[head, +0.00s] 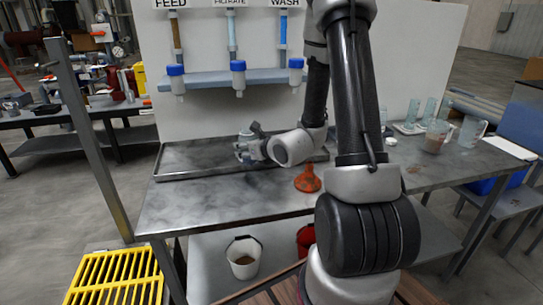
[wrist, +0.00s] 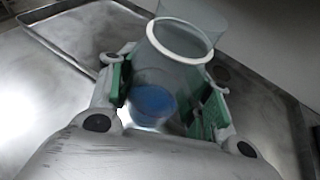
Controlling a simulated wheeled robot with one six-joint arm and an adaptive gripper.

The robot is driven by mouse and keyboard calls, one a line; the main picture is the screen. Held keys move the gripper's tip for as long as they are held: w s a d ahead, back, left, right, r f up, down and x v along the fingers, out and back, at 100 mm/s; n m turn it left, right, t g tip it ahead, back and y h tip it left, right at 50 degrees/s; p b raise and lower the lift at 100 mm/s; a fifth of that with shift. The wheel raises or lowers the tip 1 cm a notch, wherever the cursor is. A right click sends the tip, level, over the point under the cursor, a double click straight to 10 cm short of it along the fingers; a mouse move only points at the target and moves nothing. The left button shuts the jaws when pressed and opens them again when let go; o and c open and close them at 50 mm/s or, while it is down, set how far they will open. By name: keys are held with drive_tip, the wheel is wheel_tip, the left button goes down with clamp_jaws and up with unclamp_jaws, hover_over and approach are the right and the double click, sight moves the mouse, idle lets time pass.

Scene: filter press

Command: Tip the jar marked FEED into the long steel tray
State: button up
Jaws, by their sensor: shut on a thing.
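My gripper (head: 248,148) reaches over the long steel tray (head: 178,160) at the back left of the bench in the head view. In the wrist view its two green-padded fingers (wrist: 165,98) are shut on a clear jar (wrist: 180,62). The jar has a pale rim and shows a blue patch low down. It looks tilted; no FEED mark on it is readable, and its contents are unclear. The tray's rim (wrist: 62,58) also shows in the wrist view, beyond the fingers. In the head view the jar is small and partly hidden by my gripper.
Blue-capped vessels (head: 238,78) hang at the shelf below the FEED, FILTRATE and WASH signs. A jug with brown contents (head: 436,137) and clear glassware stand at right. A white bucket (head: 244,258) sits below.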

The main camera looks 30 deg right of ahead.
sight(254, 137)
drive_tip(key=shift+w+d+r+m+g+y, duration=0.1)
drive_tip(key=shift+d+r+m+g+y, duration=0.1)
drive_tip(key=shift+d+m+y, duration=0.3)
drive_tip(key=shift+w+d+r+m+g+y, duration=0.1)
drive_tip(key=shift+d+m+g+y, duration=0.1)
drive_tip(key=shift+m+y, duration=0.5)
drive_tip(key=shift+w+d+f+m+y, duration=0.1)
drive_tip(key=shift+d+m+y, duration=0.45)
drive_tip(key=shift+m, duration=0.65)
drive_tip(key=shift+a+f+m+y, duration=0.15)
drive_tip(key=shift+m+y, duration=0.25)
drive_tip(key=shift+m, duration=0.15)
drive_tip(key=shift+a+f+m+y, duration=0.15)
drive_tip(key=shift+m+y, duration=0.2)
drive_tip(key=shift+m, duration=0.2)
drive_tip(key=shift+r, duration=0.1)
drive_tip(key=r+m+y, duration=0.1)
drive_tip(key=m+y, duration=0.1)
drive_tip(key=shift+a+r+m, duration=0.15)
drive_tip(key=shift+r+m, duration=0.15)
drive_tip(key=shift+r, duration=0.05)
drive_tip(key=shift+d+r+m, duration=0.55)
drive_tip(key=shift+r+m, duration=0.05)
drive_tip(key=shift+r, duration=0.05)
drive_tip(key=shift+r+m+t+y, duration=0.3)
drive_tip(key=shift+r+m+y, duration=0.1)
drive_tip(key=shift+y, duration=0.1)
